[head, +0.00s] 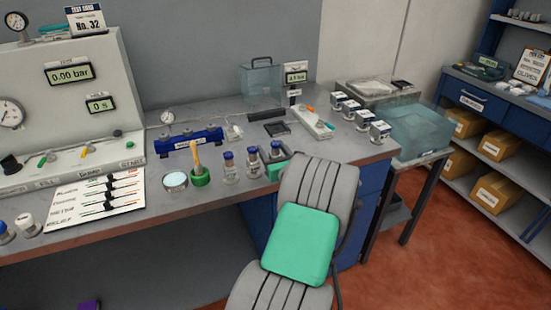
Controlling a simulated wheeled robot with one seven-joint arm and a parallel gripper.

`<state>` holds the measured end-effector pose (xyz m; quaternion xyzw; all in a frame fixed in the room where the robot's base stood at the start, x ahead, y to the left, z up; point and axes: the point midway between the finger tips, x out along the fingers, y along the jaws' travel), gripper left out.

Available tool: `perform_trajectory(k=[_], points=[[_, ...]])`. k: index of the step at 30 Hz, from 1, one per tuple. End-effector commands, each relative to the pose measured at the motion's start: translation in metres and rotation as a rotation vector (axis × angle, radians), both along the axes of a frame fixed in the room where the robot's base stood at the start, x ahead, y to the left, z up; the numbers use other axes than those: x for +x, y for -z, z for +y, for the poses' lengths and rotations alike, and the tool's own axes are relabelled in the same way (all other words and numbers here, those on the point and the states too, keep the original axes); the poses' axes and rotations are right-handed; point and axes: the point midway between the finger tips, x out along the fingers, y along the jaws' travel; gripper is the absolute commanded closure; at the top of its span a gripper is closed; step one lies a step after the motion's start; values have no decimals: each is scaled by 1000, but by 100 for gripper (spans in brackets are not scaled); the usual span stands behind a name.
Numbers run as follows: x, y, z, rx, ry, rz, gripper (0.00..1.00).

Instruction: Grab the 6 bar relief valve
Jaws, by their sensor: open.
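I cannot tell which item is the 6 bar relief valve, as the small labels are too small to read. Another blue-capped piece (5,233) and a pale-topped one (28,225) stand at the bench's left front. Several small white boxes with dark labels (362,119) are at the bench's right end; their contents are hidden. My gripper is not in view.
A test panel (70,75) reads 0.00 bar. A blue rack (188,140) and a green cup (200,178) are mid-bench. A translucent bin (415,130) and shelves stand right. Red floor is clear at lower right.

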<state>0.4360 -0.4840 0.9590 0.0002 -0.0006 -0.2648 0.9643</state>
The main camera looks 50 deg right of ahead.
Motion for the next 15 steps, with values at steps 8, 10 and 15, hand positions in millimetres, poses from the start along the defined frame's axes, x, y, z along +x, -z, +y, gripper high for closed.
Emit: perform_trajectory(k=[8,10,15], points=[[0,0,0,1,0,1,60],[0,0,0,0,0,1,66],[0,0,0,0,0,1,79]])
